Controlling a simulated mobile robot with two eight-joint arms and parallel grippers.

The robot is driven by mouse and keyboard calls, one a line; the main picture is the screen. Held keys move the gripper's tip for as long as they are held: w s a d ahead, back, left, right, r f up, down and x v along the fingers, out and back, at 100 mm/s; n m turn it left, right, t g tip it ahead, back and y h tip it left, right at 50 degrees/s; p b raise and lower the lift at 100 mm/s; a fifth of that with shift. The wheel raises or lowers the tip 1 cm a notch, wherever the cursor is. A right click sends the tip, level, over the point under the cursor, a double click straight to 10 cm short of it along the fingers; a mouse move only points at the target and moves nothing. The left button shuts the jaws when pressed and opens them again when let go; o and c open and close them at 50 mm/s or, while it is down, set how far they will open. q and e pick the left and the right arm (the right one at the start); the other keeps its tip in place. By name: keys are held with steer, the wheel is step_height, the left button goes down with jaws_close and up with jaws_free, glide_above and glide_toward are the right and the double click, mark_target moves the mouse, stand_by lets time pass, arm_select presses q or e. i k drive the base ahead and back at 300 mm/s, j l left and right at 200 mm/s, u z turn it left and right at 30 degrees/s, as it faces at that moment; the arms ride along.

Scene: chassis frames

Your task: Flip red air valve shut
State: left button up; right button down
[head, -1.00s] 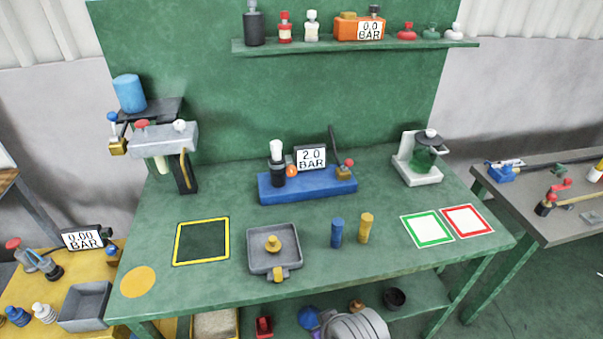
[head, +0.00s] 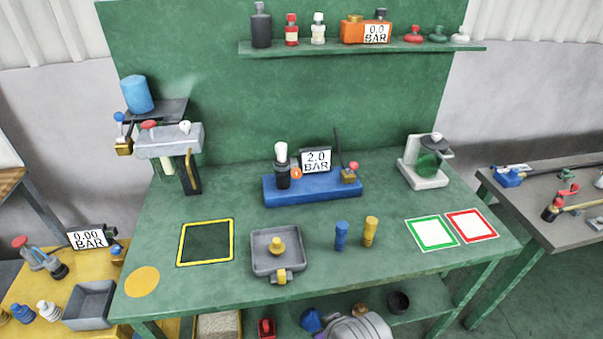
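Several red-handled fittings show in the head view, and I cannot tell by sight which is the air valve. A small brass valve with a red knob (head: 351,172) sits at the right end of the blue base (head: 315,190), beside a display reading 2.0 BAR (head: 316,160). A grey wall unit (head: 170,140) at the back left carries a red knob (head: 149,125), a brass fitting with a blue knob (head: 123,145) and a small round gauge (head: 185,127). Whether any valve is open or shut is too small to tell. Neither of my grippers is in view.
Side tables stand left (head: 80,320) and right (head: 550,235). The front of the bench has free room.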

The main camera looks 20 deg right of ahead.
mark_target(353, 165)
steer(key=z, duration=1.25)
